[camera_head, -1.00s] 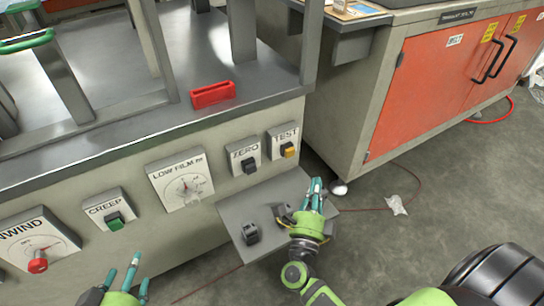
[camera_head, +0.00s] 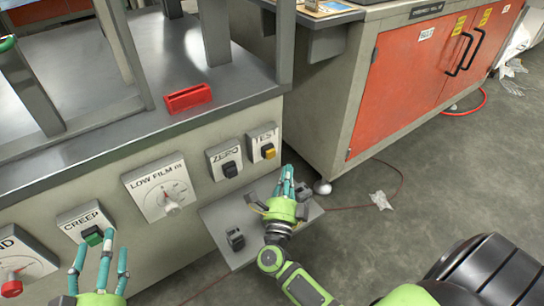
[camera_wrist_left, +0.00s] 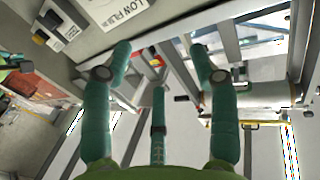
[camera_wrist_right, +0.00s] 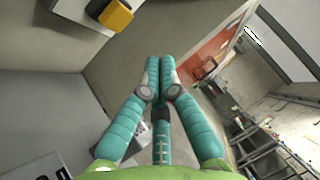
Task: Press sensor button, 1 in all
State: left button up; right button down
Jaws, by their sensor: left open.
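No button in view is labelled "sensor". On the machine front, the TEST box has a yellow-orange button (camera_head: 268,151), and the ZERO box has a black button (camera_head: 230,169). The CREEP box has a green button (camera_head: 92,236). My right gripper (camera_head: 287,172) is over the right part of a low grey shelf, below and right of the TEST button, its fingertips together and empty. The TEST button also shows at top left in the right wrist view (camera_wrist_right: 115,15). My left gripper (camera_head: 101,243) is open and empty, in front of the machine beside the CREEP box.
The low shelf (camera_head: 222,212) holds a small dark device (camera_head: 235,239); another is partly hidden behind my right gripper. A LOW FILM dial (camera_head: 166,195) and a red knob (camera_head: 12,287) are on the front. An orange-doored cabinet (camera_head: 400,90) stands right, with open floor before it.

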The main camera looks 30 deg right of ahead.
aim_at(271, 154)
pick_arm(q)
notch_tip(271, 154, up, 8)
jog(key=s+d+m+t+h+b, duration=0.1)
jog(key=s+t+h, duration=0.1)
jog(key=t, duration=0.1)
jog(key=shift+d+f+t+h, duration=0.15)
jog(key=shift+d+t+h, duration=0.25)
pick_arm(e)
jog(key=shift+w+a, duration=0.15)
jog(key=shift+w, duration=1.8)
pick_arm(q)
jog(key=shift+s, duration=0.1)
jog(key=shift+f, duration=0.15)
pick_arm(e)
jog(key=shift+w, duration=0.45)
pick_arm(q)
jog(key=shift+f+b, duration=0.15)
jog(key=shift+b, duration=0.25)
pick_arm(e)
jog(key=shift+w+a, duration=0.1)
jog(key=shift+w, duration=0.3)
jog(key=shift+s, duration=0.15)
pick_arm(q)
jog(key=shift+r+p, duration=0.45)
pick_arm(e)
jog(key=shift+s, duration=0.7)
